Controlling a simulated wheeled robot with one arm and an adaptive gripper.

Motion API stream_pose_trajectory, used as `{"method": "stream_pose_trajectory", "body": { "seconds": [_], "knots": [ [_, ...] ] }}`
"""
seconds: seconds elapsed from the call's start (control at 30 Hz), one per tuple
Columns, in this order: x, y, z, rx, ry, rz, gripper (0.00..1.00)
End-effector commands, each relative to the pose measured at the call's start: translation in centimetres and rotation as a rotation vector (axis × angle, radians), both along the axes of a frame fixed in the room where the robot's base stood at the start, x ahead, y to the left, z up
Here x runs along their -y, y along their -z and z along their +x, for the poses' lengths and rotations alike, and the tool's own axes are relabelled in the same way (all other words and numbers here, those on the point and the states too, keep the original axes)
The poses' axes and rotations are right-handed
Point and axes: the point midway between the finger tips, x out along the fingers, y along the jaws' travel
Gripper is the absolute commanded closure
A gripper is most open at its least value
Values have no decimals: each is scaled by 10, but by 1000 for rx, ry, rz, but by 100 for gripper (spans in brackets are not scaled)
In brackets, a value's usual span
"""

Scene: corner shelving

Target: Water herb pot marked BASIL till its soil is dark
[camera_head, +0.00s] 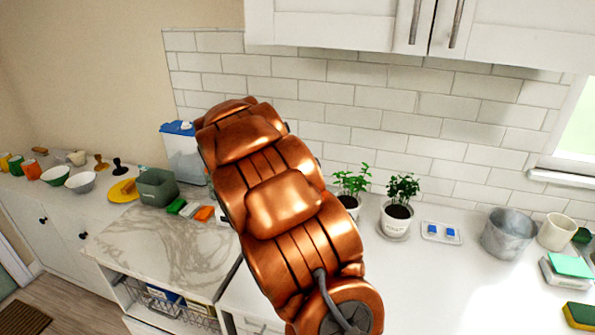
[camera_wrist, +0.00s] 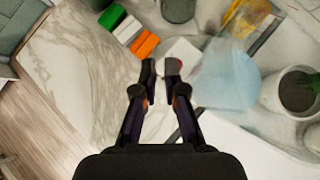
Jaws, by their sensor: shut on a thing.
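Two white herb pots stand on the counter in the head view. The right pot (camera_head: 396,225) has a bushy plant, brown soil and a label too small to read. The left pot (camera_head: 349,204) is partly hidden by my arm. A white pot (camera_wrist: 271,93) with dark grey-brown soil shows at the right of the wrist view. My gripper (camera_wrist: 160,70) points over the counter, its fingers closed in with a narrow gap. A pale blue translucent vessel (camera_wrist: 228,75) with a white part lies just right of the fingertips, seemingly held. My arm hides the gripper in the head view.
A blue-lidded container (camera_head: 181,152), a grey-green bin (camera_head: 157,186) and coloured blocks (camera_head: 205,213) stand left of my arm. A blue-and-white tray (camera_head: 441,233), metal bucket (camera_head: 508,235) and cream mug (camera_head: 556,232) stand right of the pots. The front marble counter is clear.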

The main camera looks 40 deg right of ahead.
Motion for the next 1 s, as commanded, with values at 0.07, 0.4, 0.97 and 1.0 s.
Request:
{"method": "stream_pose_trajectory", "body": {
  "seconds": [0.07,0.4,0.97,1.0],
  "knots": [
    [-1,1,1,-6,-2,-23,100],
    [-4,6,2,-27,-4,-82,100],
    [-4,-36,2,-32,-4,-97,100],
    [-4,-40,3,-29,-4,-97,100]
  ]
}}
